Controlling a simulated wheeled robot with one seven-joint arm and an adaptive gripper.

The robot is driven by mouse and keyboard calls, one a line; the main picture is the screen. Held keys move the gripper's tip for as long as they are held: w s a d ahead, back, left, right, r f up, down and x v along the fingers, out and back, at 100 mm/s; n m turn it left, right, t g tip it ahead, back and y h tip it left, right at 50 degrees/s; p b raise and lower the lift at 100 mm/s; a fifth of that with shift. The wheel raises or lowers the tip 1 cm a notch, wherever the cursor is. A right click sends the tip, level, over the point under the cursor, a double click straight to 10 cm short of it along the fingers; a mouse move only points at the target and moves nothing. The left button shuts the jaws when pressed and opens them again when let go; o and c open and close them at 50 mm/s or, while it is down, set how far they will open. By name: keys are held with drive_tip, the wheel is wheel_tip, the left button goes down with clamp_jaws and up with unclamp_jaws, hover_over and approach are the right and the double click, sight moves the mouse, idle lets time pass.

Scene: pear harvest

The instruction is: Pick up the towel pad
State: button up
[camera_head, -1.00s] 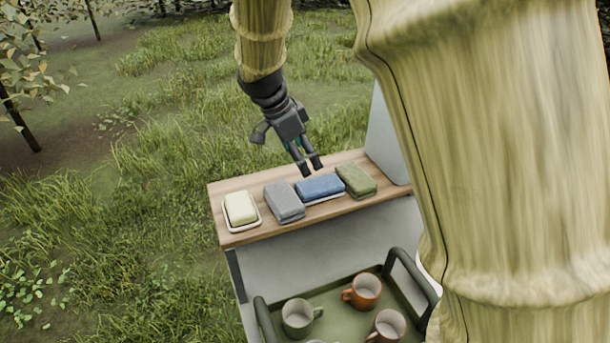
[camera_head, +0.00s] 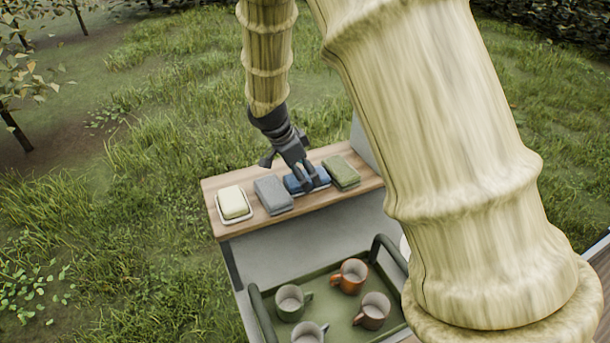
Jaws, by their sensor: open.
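Three folded cloth pads lie in a row on a narrow wooden shelf (camera_head: 346,198): a grey pad (camera_head: 272,195), a blue pad (camera_head: 294,185) and a green pad (camera_head: 342,172). Which one the task calls the towel pad does not show. My gripper (camera_head: 313,186) points down with its fingers open at the blue pad, hiding part of it. The grey pad is to its left and the green pad to its right. Whether the fingertips touch the blue pad cannot be told from this view.
A pale yellow block sits in a white dish (camera_head: 251,217) at the shelf's left end. A grey upright panel (camera_head: 362,146) stands at its right end. Below and in front, a green tray (camera_head: 340,325) with handles holds several mugs. Grass lies beyond the shelf.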

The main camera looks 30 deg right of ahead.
sight(307, 176)
drive_tip(key=shift+s+d+f, duration=0.15)
drive_tip(key=shift+s+d, duration=0.1)
drive_tip(key=shift+s, duration=0.6)
drive_tip(key=shift+f+p, duration=0.2)
drive_tip(key=shift+p, duration=0.1)
drive_tip(key=shift+w+f, duration=0.6)
drive_tip(key=shift+w, duration=0.2)
drive_tip(key=shift+s+d+r, duration=0.1)
drive_tip(key=shift+s+r, duration=0.15)
drive_tip(key=shift+s, duration=0.2)
drive_tip(key=c, duration=0.5)
drive_tip(key=shift+s+r, duration=0.1)
drive_tip(key=c, duration=0.4)
drive_tip(key=shift+c, duration=1.4)
drive_tip(key=shift+w+r+b, duration=0.3)
drive_tip(key=shift+w+b, duration=0.05)
drive_tip(key=shift+b, duration=0.1)
wheel_tip(307, 176, up, 9)
drive_tip(key=b, duration=0.3)
drive_tip(key=shift+s, duration=0.1)
